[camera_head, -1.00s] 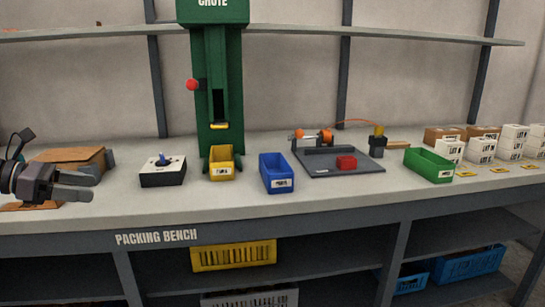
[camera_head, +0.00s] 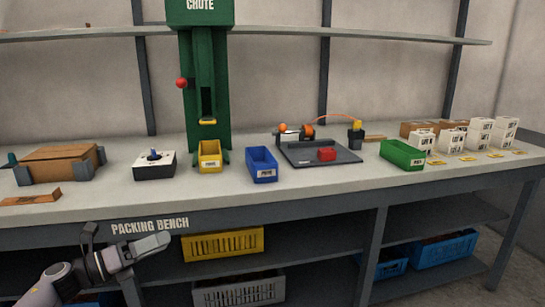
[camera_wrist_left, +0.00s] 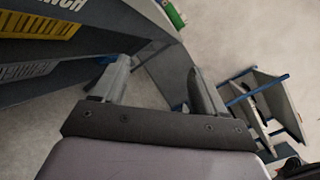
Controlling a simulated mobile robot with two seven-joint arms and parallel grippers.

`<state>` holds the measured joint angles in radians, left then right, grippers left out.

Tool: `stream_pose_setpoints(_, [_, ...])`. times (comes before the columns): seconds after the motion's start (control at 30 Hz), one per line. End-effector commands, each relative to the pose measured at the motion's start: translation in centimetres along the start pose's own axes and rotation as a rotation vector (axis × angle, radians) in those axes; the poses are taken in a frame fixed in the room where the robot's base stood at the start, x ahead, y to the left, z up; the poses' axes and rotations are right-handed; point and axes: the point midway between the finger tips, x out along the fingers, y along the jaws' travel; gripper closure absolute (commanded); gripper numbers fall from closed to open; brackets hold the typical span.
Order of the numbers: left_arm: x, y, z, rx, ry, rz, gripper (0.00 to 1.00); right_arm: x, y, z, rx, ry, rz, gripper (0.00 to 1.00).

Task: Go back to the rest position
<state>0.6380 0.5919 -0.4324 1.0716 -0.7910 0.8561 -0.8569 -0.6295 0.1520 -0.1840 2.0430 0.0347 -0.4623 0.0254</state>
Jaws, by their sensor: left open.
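My left gripper (camera_head: 150,246) is in front of the packing bench (camera_head: 420,185), below the level of its top and near its front edge. It is empty. In the left wrist view its two fingers (camera_wrist_left: 160,85) stand apart with only floor and bench side between and beyond them. My right gripper is in neither view.
On the bench stand a brown box (camera_head: 58,165), a white box with a blue knob (camera_head: 154,166), yellow (camera_head: 209,157), blue (camera_head: 262,164) and green (camera_head: 402,154) bins, and a dark fixture (camera_head: 335,155). The green chute (camera_head: 206,90) rises behind.

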Motion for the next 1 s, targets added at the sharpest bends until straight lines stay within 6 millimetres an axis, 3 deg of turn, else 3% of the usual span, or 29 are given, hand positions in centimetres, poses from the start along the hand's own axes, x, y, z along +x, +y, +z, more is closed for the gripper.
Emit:
stream_pose_setpoints(0.03, [0.5,-0.1,-2.3,-0.108,-0.04,-0.004,0.28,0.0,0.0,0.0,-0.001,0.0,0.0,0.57])
stream_pose_setpoints(0.17, [0.9,-0.1,-6.7,-0.4,-0.165,0.008,0.28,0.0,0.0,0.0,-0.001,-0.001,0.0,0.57])
stream_pose_setpoints(0.37, [-0.6,-0.1,-13.4,-0.884,-0.363,0.06,0.28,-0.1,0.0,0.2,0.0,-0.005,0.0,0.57])
stream_pose_setpoints(0.67, [-6.1,-0.6,-24.2,-1.636,-0.687,0.213,0.28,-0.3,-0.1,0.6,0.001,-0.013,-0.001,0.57])
stream_pose_setpoints(0.8, [-9.3,-1.7,-29.1,-1.948,-0.842,0.302,0.28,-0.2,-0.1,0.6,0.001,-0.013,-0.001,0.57])
stream_pose_setpoints(1.0, [-13.3,-4.2,-34.6,-2.295,-1.043,0.425,0.28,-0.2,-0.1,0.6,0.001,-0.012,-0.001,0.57])
